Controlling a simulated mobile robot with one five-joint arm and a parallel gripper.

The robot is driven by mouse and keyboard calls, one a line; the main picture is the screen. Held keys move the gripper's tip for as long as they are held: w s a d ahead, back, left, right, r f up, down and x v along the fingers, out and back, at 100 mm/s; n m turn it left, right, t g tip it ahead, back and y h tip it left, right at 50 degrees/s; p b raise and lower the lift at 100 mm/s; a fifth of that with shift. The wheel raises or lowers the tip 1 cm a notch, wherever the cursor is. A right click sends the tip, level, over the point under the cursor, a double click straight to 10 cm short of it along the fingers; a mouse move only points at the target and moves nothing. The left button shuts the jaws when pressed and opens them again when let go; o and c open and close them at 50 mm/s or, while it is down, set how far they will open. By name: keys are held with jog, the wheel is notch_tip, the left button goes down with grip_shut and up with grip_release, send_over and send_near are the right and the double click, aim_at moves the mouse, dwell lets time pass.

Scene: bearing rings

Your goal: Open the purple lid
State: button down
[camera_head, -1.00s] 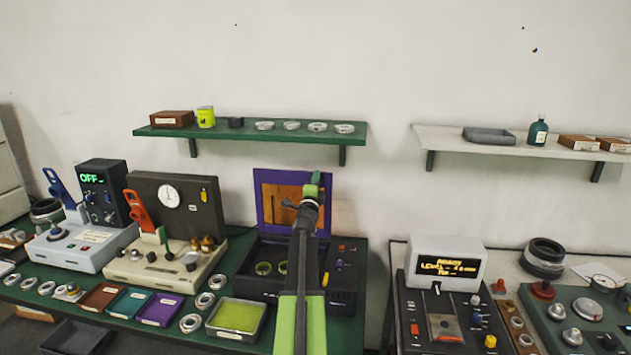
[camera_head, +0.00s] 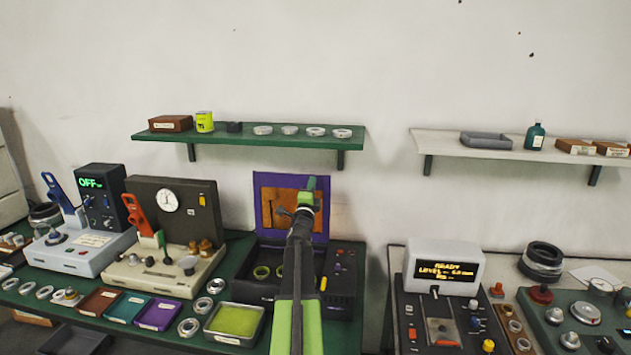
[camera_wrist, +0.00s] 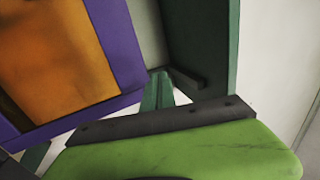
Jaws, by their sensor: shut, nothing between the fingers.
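The purple lid (camera_head: 262,181) stands raised and upright at the back of a dark box (camera_head: 340,305), with its orange inner face toward me. Two yellow-green rings (camera_head: 262,272) lie inside the open box. My gripper (camera_head: 311,184) is shut and empty, raised in front of the lid's right part and hiding some of it. Whether it touches the lid is unclear. In the wrist view the lid's purple border (camera_wrist: 122,40) and orange inside fill the upper left. My arm hides part of the box.
A green shelf (camera_head: 250,138) with several rings and small containers is on the wall above the lid. Machines with levers stand left of the box. A yellow-green tray (camera_head: 235,320) and small coloured trays sit in front. Another console (camera_head: 440,320) stands to the right.

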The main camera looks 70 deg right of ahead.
jog(key=s+a, duration=0.2)
jog(key=a, duration=0.7)
jog(key=shift+s+r, duration=0.3)
jog(key=shift+s, duration=0.1)
